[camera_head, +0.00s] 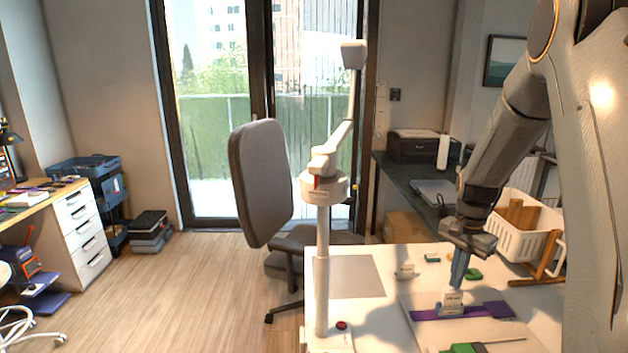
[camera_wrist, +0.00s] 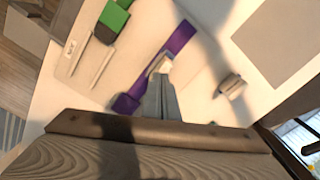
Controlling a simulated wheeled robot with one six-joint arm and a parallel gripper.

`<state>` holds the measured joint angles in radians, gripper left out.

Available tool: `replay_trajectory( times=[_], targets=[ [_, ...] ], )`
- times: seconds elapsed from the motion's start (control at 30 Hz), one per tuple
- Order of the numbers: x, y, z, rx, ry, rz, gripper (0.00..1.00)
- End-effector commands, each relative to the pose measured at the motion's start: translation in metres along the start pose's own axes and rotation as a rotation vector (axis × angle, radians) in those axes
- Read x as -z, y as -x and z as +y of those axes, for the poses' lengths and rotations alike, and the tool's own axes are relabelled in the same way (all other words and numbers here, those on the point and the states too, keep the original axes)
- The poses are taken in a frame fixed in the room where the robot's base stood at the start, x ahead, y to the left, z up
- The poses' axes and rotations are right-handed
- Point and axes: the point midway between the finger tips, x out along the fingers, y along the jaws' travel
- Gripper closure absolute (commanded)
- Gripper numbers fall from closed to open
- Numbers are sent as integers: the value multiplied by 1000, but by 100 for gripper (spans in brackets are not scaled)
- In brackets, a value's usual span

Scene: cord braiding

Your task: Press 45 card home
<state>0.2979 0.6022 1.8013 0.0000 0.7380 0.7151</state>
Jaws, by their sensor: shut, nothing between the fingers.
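A small white card (camera_head: 453,298) stands in a grey holder (camera_head: 450,309) on the purple strip (camera_head: 425,315) in the head view. Its print is too small to read. My gripper (camera_head: 457,287) is shut and points down, with its fingertips at the card's top edge; I cannot tell whether they touch it. In the wrist view the shut fingers (camera_wrist: 160,85) reach toward the purple strip (camera_wrist: 180,40), and the pale card (camera_wrist: 160,64) shows just past the tips, partly hidden by them. How deep the card sits is not clear.
Another small holder with a pale card (camera_head: 404,272) stands behind to the left, beside a grey mat (camera_head: 348,276). Green pieces (camera_head: 473,274) lie nearby. A white post (camera_head: 323,270) rises at the table's left, near a red button (camera_head: 341,325). A white basket (camera_head: 522,225) stands at right.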

Motion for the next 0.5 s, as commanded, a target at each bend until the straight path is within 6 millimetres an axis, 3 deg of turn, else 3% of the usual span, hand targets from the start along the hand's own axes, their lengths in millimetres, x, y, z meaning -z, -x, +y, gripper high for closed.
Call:
replay_trajectory(
  times=[0.5],
  targets=[
    [0,-4,0,0,0,0,100]
  ],
)
